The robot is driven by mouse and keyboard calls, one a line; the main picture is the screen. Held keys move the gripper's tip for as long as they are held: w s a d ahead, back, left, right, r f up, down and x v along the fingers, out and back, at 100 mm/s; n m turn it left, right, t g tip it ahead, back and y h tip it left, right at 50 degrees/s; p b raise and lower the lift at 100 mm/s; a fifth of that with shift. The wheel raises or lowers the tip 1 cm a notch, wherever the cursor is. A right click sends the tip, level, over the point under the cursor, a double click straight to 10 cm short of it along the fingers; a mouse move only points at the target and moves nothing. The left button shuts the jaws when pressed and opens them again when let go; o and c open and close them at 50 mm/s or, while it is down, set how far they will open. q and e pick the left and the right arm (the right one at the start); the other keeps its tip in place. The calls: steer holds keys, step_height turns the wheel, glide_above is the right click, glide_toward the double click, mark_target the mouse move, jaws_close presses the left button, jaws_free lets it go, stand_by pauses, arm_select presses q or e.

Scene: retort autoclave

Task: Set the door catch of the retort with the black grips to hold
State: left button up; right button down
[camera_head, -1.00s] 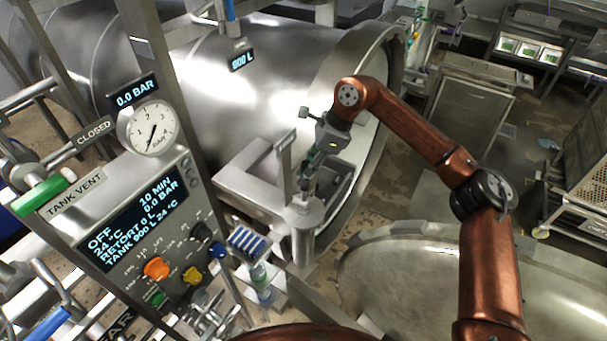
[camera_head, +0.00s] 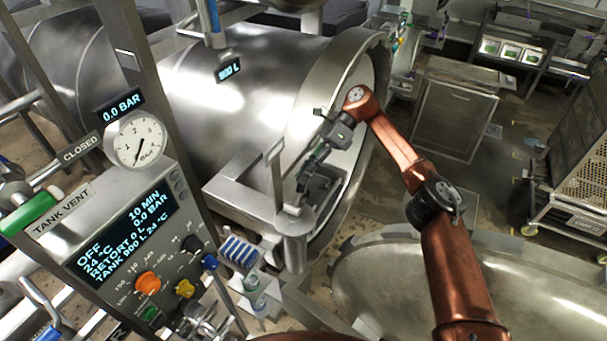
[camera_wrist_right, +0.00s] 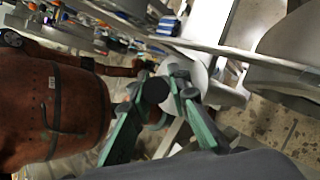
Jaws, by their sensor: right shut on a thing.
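The steel retort (camera_head: 250,95) lies in the middle of the head view, with its round end rim (camera_head: 312,95) facing right. My right gripper (camera_head: 303,182) is at the lower part of that rim, just above a round steel post (camera_head: 293,222). In the right wrist view its green fingers (camera_wrist_right: 168,88) are closed around a round black grip (camera_wrist_right: 155,90), in front of a pale disc (camera_wrist_right: 195,72). The catch behind the fingers is mostly hidden, and its setting cannot be read. My left gripper is not in view.
A control panel (camera_head: 125,245) with a gauge (camera_head: 136,140) stands at left. An upright grey bar (camera_head: 276,175) rises close to my right gripper. A large round steel lid or vessel (camera_head: 400,285) fills the lower right. A steel cabinet (camera_head: 455,112) and a rack cart (camera_head: 580,150) stand at right.

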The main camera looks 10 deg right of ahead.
stand_by(0.4)
steer(key=c, duration=1.8)
jaws_free()
steer(key=shift+d, duration=0.1)
step_height(320, 180, up, 9)
steer(key=shift+f, duration=0.1)
steer(key=shift+r, duration=0.55)
steer(key=shift+w, duration=0.1)
